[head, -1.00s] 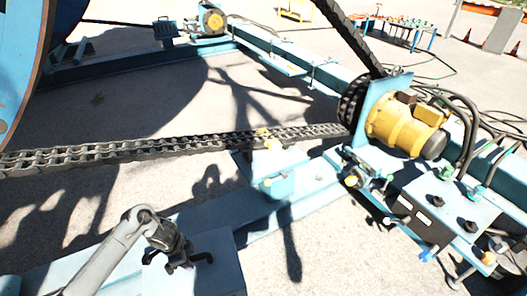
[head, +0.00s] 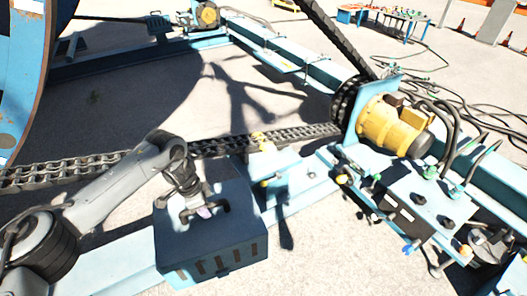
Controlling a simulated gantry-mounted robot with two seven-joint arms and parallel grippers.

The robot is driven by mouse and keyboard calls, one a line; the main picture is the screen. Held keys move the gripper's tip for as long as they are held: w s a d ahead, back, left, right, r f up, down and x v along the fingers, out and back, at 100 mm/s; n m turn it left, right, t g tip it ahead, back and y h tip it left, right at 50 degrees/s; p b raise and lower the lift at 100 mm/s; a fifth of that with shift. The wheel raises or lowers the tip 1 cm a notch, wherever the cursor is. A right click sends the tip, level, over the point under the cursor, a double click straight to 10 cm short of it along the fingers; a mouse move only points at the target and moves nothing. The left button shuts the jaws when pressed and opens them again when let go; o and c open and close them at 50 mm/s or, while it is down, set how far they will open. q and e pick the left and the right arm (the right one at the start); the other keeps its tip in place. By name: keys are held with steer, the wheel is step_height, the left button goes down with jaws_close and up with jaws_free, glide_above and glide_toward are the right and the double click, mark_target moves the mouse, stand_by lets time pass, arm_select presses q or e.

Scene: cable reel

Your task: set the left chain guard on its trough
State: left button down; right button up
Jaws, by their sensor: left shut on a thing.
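The chain guard (head: 215,240) is a dark blue box with slots along its lower front side and a dark handle on top. My left gripper (head: 203,207) is shut on that handle, with the guard hanging roughly level below it. The guard appears above the light blue beam, on the near side of the black chain (head: 75,173). The chain runs from the left to the sprocket by the yellow motor. A light blue bracket (head: 275,160) sits under the chain, right of the guard; I cannot tell if it is the trough. My right gripper is not in view.
The yellow motor (head: 393,125) and a control box with hoses (head: 415,200) stand at the right. A large blue reel (head: 25,80) fills the upper left. Light blue frame beams (head: 300,195) cross the ground. A tool table (head: 385,18) stands far back.

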arm_select(q)
step_height(320, 180, up, 6)
steer(key=s+n+p, duration=0.1)
steer(key=n+p, duration=0.1)
steer(key=p, duration=0.1)
steer(key=s+n, duration=0.1)
steer(key=n, duration=0.1)
steer(key=s+f+n, duration=0.1)
steer(key=s+n, duration=0.1)
steer(key=s+f+n, duration=0.1)
steer(key=s+n, duration=0.1)
steer(key=shift+a+t+y+p, duration=0.1)
steer(key=shift+t+y+p, duration=0.2)
steer(key=shift+t+y, duration=0.1)
steer(key=shift+s+f+n, duration=0.1)
steer(key=shift+s+n, duration=0.25)
steer(key=shift+n, duration=0.15)
steer(key=shift+s+n, duration=0.3)
steer(key=shift+n, duration=0.9)
steer(key=shift+s+f+n+y, duration=0.15)
steer(key=shift+n+y, duration=0.25)
steer(key=shift+n, duration=0.4)
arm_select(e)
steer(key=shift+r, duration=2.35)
